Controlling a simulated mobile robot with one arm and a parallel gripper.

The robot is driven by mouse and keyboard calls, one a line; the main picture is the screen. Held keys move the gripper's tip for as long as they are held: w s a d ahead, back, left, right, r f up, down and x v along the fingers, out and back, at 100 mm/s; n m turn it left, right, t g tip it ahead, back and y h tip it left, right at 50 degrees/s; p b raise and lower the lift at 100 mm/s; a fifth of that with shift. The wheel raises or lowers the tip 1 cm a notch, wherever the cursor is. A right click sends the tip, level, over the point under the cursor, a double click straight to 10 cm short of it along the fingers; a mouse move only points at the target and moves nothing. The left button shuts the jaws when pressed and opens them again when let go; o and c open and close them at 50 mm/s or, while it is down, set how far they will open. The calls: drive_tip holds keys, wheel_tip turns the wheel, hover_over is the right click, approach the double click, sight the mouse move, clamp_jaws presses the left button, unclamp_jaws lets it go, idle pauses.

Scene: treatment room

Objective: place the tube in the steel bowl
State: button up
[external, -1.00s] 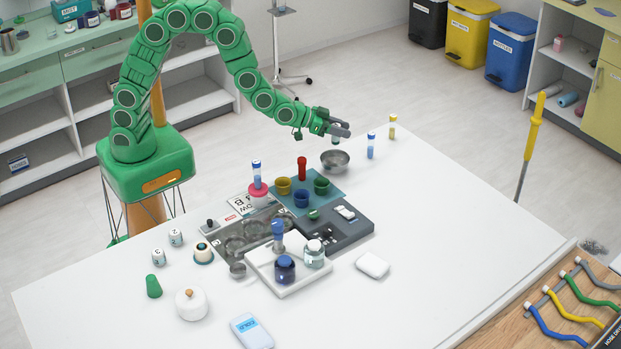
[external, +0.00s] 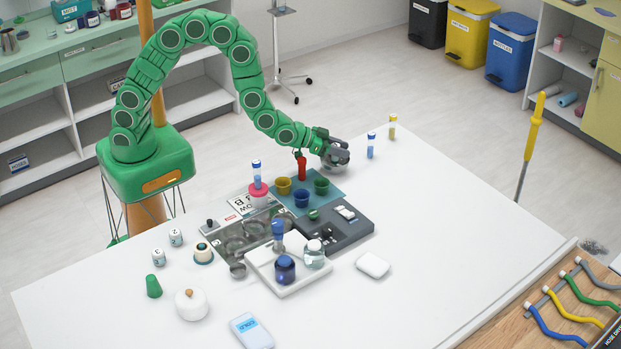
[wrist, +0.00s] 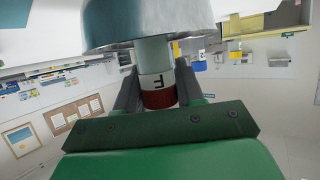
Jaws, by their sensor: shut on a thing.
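My gripper (external: 336,150) is low over the steel bowl at the far end of the white table, and covers most of the bowl in the external view. In the wrist view, my gripper (wrist: 158,90) is shut on a tube (wrist: 154,62) with a dark red cap and a white label with a dark letter. The steel bowl (wrist: 150,25) fills the top of the wrist view, right at the tube's far end. I cannot tell whether that end is inside the rim or touching it. The tube is hidden in the external view.
A blue-capped tube (external: 371,145) and a yellow-capped tube (external: 392,127) stand to the right of the bowl. A red tube-like thing (external: 301,168) and coloured cups on a teal mat (external: 333,201) are nearer the camera. The table's right side (external: 450,220) is clear.

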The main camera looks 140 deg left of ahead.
drive_tip(key=shift+f, duration=0.1)
drive_tip(key=o, duration=1.1)
wheel_tip(320, 180, up, 7)
idle(0.6)
